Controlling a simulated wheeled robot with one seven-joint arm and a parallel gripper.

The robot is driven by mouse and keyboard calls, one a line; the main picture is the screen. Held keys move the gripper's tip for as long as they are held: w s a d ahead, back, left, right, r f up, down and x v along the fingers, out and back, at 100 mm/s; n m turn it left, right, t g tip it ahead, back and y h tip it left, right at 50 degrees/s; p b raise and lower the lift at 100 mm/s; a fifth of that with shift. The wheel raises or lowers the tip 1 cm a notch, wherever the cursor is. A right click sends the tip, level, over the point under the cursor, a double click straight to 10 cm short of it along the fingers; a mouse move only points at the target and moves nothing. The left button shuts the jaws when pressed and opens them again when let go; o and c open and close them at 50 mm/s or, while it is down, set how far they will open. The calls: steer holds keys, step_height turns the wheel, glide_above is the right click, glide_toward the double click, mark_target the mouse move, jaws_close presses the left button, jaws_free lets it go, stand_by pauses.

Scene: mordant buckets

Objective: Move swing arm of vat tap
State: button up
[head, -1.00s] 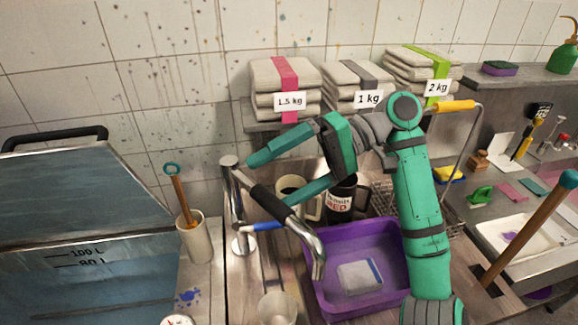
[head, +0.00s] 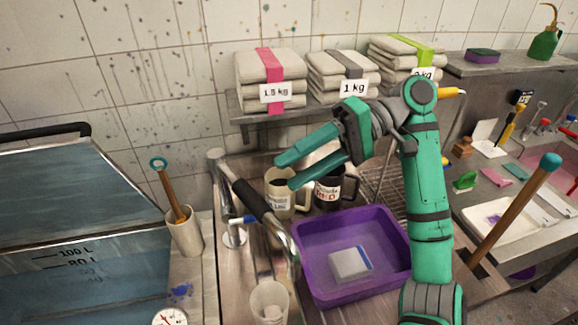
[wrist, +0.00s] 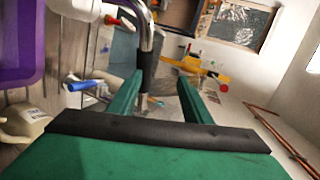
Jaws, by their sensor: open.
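The vat tap (head: 234,234) stands on the bench just right of the blue vat. Its swing arm has a black sleeve (head: 254,199) and a curved metal spout reaching towards the front, beside the purple basin's left rim. A blue lever (head: 243,219) is at the post. My gripper (head: 284,173) is open and empty, right of and apart from the swing arm in the head view. In the wrist view, the black sleeve (wrist: 148,72) shows between the two fingers of my gripper (wrist: 158,78), beyond their tips.
The purple basin (head: 395,232) holds a white packet. Two mugs, one white (head: 279,192) and one black (head: 336,189), stand below my gripper. A clear cup (head: 270,302) stands near the spout. A holder (head: 186,236) with a stick stands left of the tap.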

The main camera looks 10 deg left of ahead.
steer(key=w+d, duration=0.1)
steer(key=d, duration=0.5)
steer(key=shift+d+r, duration=0.4)
steer(key=shift+r, duration=0.05)
steer(key=shift+c, duration=0.4)
